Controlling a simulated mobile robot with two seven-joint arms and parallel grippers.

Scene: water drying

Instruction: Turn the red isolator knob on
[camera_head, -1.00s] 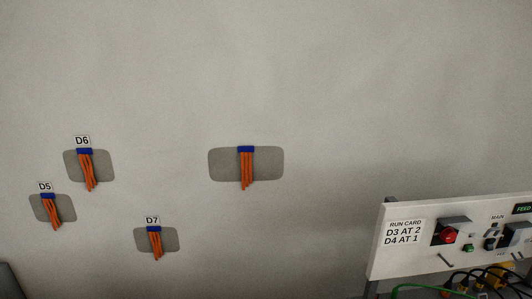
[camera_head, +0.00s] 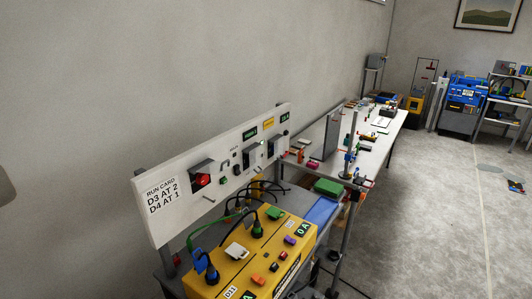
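The red isolator knob (camera_head: 203,180) is on a dark square plate on the left half of a white upright panel (camera_head: 160,222). The panel stands left of the picture's middle, and the knob's exact setting is too small to read. A small green button (camera_head: 224,181) sits to the right of the knob. The panel's left end carries a run card (camera_head: 162,196) reading "D3 AT 2, D4 AT 1". Neither of my grippers shows in this view.
A yellow box (camera_head: 262,246) with plugs, cables and coloured buttons stands in front of the panel. A long bench (camera_head: 378,150) with many small items runs behind it. Grey floor (camera_head: 430,225) is open on the right. A blue machine (camera_head: 462,98) stands at the back.

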